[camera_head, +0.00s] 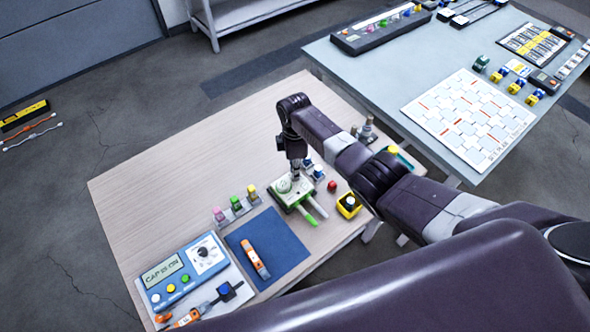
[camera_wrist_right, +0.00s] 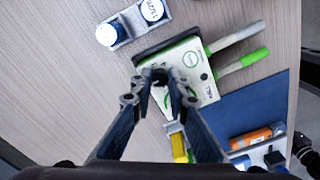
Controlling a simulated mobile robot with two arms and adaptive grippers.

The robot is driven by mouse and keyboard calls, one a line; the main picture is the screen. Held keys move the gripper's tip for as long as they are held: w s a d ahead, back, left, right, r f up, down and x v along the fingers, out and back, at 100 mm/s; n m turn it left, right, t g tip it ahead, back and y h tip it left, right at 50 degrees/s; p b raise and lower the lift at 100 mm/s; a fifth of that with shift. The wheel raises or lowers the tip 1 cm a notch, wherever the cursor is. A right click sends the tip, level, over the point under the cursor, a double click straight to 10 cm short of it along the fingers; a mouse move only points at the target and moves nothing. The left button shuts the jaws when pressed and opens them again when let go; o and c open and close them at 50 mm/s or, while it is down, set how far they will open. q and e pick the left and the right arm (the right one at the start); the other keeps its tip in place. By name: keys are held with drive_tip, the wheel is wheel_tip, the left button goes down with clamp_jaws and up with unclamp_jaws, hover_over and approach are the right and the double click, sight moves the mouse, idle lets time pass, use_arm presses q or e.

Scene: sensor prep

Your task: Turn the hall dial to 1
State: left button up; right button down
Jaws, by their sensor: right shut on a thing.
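A blue meter (camera_head: 182,276) with a display reading like "CAP IS ON" lies at the table's near left. A white panel on it carries a dial with a black knob (camera_head: 203,252); its exact setting is too small to read. My left gripper is not in view.
A blue mat (camera_head: 285,250) bears an orange-and-white tool (camera_head: 255,259). A rack with pink, green and yellow pieces (camera_head: 237,209) stands beside it. A red ball (camera_head: 332,186) and yellow-black block (camera_head: 349,205) lie right. The table's far left (camera_head: 150,190) is clear.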

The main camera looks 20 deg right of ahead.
idle(0.3)
drive_tip(key=c, duration=1.8)
unclamp_jaws()
drive_tip(key=shift+c, duration=0.2)
drive_tip(key=shift+r, duration=0.1)
wheel_tip(320, 180, up, 12)
drive_tip(key=shift+w, duration=0.15)
